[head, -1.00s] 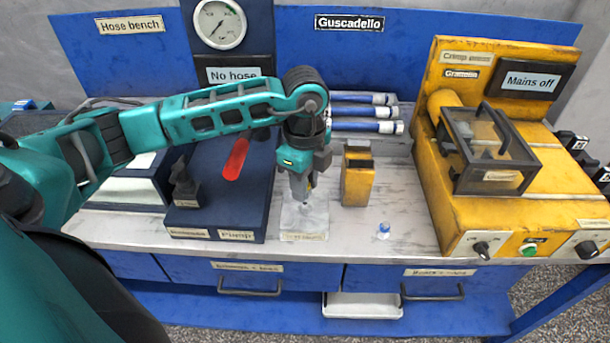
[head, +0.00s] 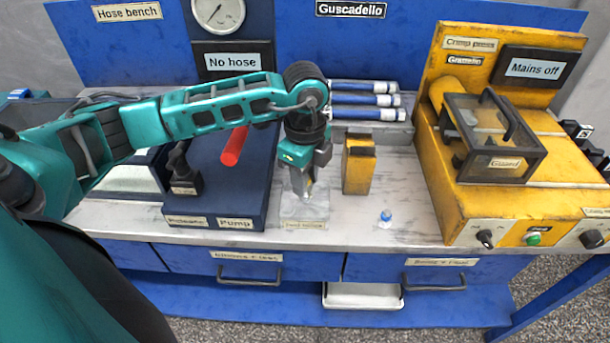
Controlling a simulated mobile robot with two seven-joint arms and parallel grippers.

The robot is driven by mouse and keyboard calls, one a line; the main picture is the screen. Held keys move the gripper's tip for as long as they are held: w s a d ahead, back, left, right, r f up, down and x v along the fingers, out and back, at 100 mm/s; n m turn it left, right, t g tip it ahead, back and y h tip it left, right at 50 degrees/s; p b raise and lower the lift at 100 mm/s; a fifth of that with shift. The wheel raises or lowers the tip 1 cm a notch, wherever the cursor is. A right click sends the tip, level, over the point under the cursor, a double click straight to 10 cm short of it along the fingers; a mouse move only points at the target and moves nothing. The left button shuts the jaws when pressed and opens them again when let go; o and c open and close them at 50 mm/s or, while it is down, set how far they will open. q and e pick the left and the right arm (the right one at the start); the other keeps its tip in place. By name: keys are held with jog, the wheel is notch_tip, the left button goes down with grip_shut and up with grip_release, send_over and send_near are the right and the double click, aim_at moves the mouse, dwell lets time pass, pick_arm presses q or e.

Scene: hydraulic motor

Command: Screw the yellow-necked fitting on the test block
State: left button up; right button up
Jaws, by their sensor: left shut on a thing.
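The test block (head: 304,211) is a pale grey block with a label on its front, standing near the front edge of the bench. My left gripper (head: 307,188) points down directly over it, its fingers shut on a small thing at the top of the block. The held thing is mostly hidden by the fingers; a trace of yellow shows there, fitting the yellow-necked fitting, but its thread and seating cannot be made out. A small blue-and-white fitting (head: 385,218) stands on the bench to the right. My right gripper is not in view.
A yellow block (head: 358,172) stands just right of my gripper. The blue pump unit (head: 215,205) with a red lever (head: 234,146) is at left. Blue hoses (head: 362,100) lie behind. The yellow crimp press (head: 470,205) with its guard fills the right. The front bench strip is clear.

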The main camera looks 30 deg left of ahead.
pick_arm(q)
jog(key=shift+f, duration=0.4)
dwell(0.4)
jog(key=shift+b, duration=0.3)
jog(key=shift+f+m, duration=0.15)
jog(key=shift+m, duration=0.65)
jog(key=shift+s+m+b, duration=0.1)
jog(key=shift+m+b, duration=0.45)
jog(key=shift+m, duration=1.55)
jog(key=m+b, duration=0.1)
jog(key=m, duration=0.2)
jog(key=shift+f+b, duration=0.2)
jog(key=shift+b, duration=0.1)
jog(key=shift+r+m, duration=0.1)
jog(key=shift+m, duration=1.3)
jog(key=shift+b, duration=0.35)
